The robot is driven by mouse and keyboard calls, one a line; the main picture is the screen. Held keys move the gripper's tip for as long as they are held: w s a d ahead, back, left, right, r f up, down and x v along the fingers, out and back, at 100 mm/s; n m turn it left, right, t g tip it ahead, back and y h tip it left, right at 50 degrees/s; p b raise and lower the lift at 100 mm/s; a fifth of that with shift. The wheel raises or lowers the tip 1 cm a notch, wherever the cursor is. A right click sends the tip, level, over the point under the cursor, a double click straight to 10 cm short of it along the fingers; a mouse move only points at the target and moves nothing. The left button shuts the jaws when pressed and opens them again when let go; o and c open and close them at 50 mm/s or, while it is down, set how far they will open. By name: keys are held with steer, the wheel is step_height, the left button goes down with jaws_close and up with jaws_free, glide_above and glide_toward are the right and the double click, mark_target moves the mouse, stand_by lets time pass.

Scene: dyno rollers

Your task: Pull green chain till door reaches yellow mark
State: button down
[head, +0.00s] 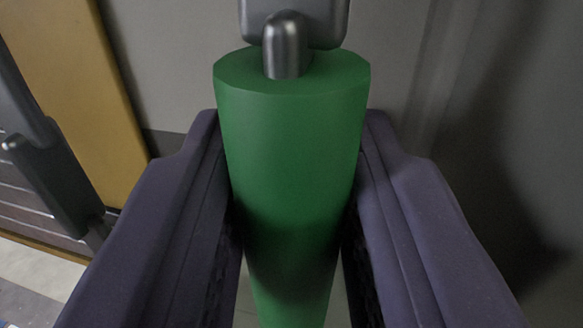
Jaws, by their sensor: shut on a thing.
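A green tapered handle (292,150) fills the middle of the head view, with its wide flat end at the top and its body narrowing downward. A grey metal chain link (290,45) joins its top end. My gripper (292,215) is shut on the green handle, one dark purple finger on each side of it. The lower end of the handle runs out of the picture. The door and the yellow mark cannot be made out for certain.
A yellow-orange upright panel (85,80) stands at the left. Dark grey chain links (50,170) hang in front of it. A grey wall (170,60) lies behind the handle. Pale floor (35,270) shows at the lower left.

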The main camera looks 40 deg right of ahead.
mark_target(291, 322)
step_height(291, 322, down, 4)
steer(key=shift+r+b, duration=0.2)
steer(key=shift+b, duration=0.75)
steer(key=shift+r, duration=0.1)
steer(key=c, duration=0.9)
jaws_free()
steer(key=shift+c, duration=0.2)
steer(key=v, duration=0.7)
steer(key=shift+s+a, duration=0.25)
steer(key=shift+s, duration=0.1)
